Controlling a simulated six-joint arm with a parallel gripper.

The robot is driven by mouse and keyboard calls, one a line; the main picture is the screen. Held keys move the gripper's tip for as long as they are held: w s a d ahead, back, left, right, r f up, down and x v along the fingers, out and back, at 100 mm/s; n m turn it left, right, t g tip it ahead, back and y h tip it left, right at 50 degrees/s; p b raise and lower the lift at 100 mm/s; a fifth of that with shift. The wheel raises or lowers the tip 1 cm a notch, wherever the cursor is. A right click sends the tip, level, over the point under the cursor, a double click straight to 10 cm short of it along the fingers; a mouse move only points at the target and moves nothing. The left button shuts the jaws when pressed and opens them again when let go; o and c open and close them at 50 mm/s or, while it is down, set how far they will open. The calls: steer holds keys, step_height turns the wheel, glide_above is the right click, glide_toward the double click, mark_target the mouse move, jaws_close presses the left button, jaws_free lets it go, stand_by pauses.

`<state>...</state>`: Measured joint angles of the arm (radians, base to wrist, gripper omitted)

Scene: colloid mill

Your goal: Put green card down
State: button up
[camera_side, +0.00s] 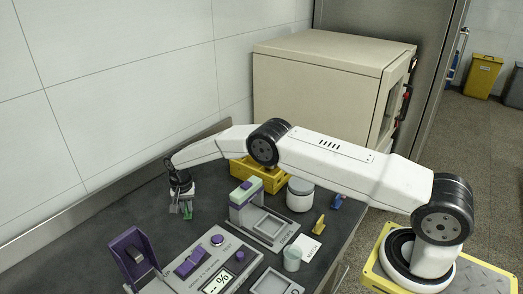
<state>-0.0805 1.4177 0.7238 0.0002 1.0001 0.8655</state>
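My gripper (180,207) points down over the left part of the dark worktop, near the tiled wall. A small green piece, the green card (187,211), shows at its fingertips, and the gripper appears shut on it. Most of the card is hidden by the fingers or too small to make out. I cannot tell whether its lower edge touches the worktop.
A yellow crate (262,177), white jar (300,194), small cup (292,260) and white card (304,247) stand rightward. Worktop (150,215) around my gripper is clear.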

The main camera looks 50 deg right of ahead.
mark_target(186, 205)
steer(key=shift+o, duration=1.3)
steer(key=shift+r, duration=0.1)
step_height(186, 205, up, 12)
steer(key=shift+s+r, duration=0.1)
steer(key=shift+r, duration=0.05)
